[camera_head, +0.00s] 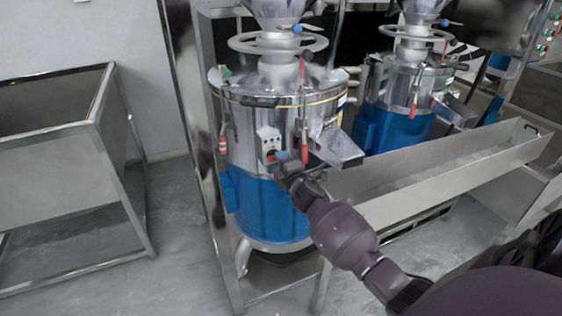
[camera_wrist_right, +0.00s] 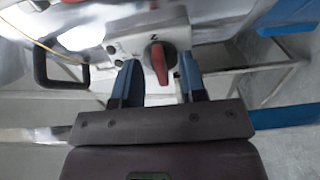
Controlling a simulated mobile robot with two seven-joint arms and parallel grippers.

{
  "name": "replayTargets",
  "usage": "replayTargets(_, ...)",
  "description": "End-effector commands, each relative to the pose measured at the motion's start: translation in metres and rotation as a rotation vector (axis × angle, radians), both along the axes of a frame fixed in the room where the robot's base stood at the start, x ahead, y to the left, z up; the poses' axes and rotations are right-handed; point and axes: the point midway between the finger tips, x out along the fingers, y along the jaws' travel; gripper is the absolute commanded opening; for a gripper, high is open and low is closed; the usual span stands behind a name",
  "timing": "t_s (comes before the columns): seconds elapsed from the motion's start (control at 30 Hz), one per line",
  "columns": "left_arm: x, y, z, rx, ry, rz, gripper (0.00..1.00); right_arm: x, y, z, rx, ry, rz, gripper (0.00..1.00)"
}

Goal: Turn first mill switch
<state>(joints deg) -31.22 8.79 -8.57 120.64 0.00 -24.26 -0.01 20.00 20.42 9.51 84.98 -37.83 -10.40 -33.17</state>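The first mill (camera_head: 270,130) is a steel drum with a blue base, left of centre in the head view. A light switch box (camera_head: 266,137) is on its front. In the right wrist view the box carries a rotary switch (camera_wrist_right: 160,60) with a red handle on a dark dial. My right gripper (camera_head: 282,157) is at the box's lower right; in the wrist view its blue fingers (camera_wrist_right: 160,80) are spread on either side of the switch. A gap shows on the left; the right finger is close to the red handle, contact unclear. My left gripper is not in view.
A second blue-based mill (camera_head: 395,125) stands behind to the right. A steel spout (camera_head: 338,148) and a long steel trough (camera_head: 440,170) lie right of my right gripper. Red-handled clamps (camera_head: 304,145) hang beside the box. A steel-framed bin (camera_head: 60,170) stands left.

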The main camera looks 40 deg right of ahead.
Motion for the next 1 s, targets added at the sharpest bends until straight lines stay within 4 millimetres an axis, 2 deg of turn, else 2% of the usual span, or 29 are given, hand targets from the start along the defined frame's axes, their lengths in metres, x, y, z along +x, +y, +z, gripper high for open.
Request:
replayTargets(0.23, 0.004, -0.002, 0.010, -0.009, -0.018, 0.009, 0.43, -0.039, 0.009, 0.003, 0.003, -0.002, -0.001, 0.38)
replayTargets(0.5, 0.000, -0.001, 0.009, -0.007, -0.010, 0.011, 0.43, -0.080, 0.019, 0.001, 0.003, -0.001, 0.000, 0.38)
replayTargets(0.7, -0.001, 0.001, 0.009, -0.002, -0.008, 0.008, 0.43, -0.094, 0.023, 0.001, 0.001, -0.001, 0.000, 0.38)
replayTargets(1.0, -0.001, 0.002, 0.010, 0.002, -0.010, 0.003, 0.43, -0.097, 0.024, 0.000, 0.001, 0.000, 0.001, 0.38)
